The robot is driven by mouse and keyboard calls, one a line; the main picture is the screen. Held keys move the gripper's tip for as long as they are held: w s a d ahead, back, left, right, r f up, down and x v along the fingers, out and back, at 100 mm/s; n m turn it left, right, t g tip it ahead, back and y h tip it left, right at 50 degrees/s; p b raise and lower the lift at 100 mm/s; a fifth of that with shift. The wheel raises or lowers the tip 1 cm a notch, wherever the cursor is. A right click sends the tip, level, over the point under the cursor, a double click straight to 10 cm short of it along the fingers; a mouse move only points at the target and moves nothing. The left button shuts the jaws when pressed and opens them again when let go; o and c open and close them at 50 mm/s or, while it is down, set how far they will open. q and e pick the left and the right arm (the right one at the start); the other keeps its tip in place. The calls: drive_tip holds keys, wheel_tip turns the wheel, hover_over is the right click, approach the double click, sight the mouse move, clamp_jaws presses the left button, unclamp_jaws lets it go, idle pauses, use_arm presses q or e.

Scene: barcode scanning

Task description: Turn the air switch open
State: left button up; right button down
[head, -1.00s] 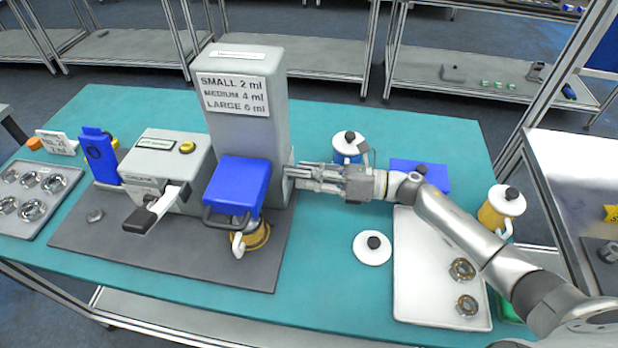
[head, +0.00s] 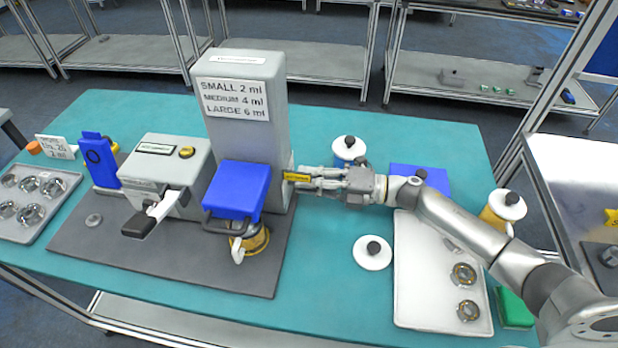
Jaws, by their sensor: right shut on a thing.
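The tall grey dispensing machine (head: 247,140) stands on a dark mat, with a dosage label on its front and a blue head. The air switch, a small part with a yellow label (head: 296,177), is on its right side. My right gripper (head: 312,180) reaches in from the right and is shut on the air switch, its fingers hiding part of it. The exact angle of the switch is too small to tell. My left gripper is not in view.
A yellow-bodied pot (head: 253,240) stands under the blue head. A grey box machine (head: 165,165) with a lever is at left. A white tray (head: 420,290) with bearing rings, a white lid (head: 372,253) and lidded pots (head: 348,150) lie right. The back of the teal table is clear.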

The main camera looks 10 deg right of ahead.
drive_tip(key=shift+m, duration=1)
drive_tip(key=c, duration=1.5)
unclamp_jaws()
drive_tip(key=shift+d, duration=0.2)
drive_tip(key=v, duration=1.1)
drive_tip(key=shift+s+d, duration=0.15)
drive_tip(key=shift+d, duration=0.2)
drive_tip(key=shift+r+p, duration=0.1)
drive_tip(key=shift+p, duration=0.2)
